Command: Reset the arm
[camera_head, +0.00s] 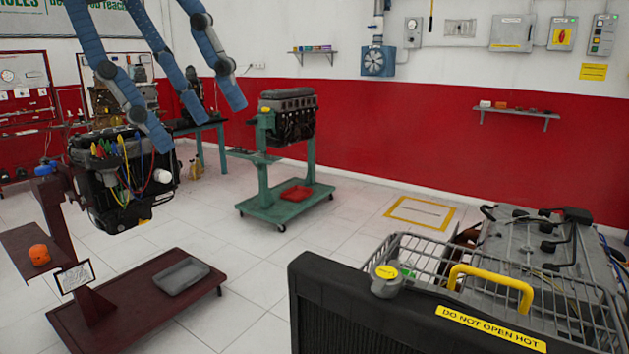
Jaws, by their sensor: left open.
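My left gripper (200,126) hangs into the upper left of the head view from above the top edge. Three long blue jointed fingers show, pointing down and to the right. Their tips are spread apart with clear space between them, and nothing is held. The leftmost fingertip overlaps in the picture the dark engine with coloured wires (125,180); I cannot tell whether it touches. The gripper's palm and the rest of the left arm are out of frame. My right gripper and arm are not in view.
The wired engine is on a maroon stand (140,308) carrying a grey tray (182,276). A green stand (285,206) holds another engine (288,115) behind. A black radiator (335,310) and wire-cage frame (440,260) fill the lower right. Tiled floor between is clear.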

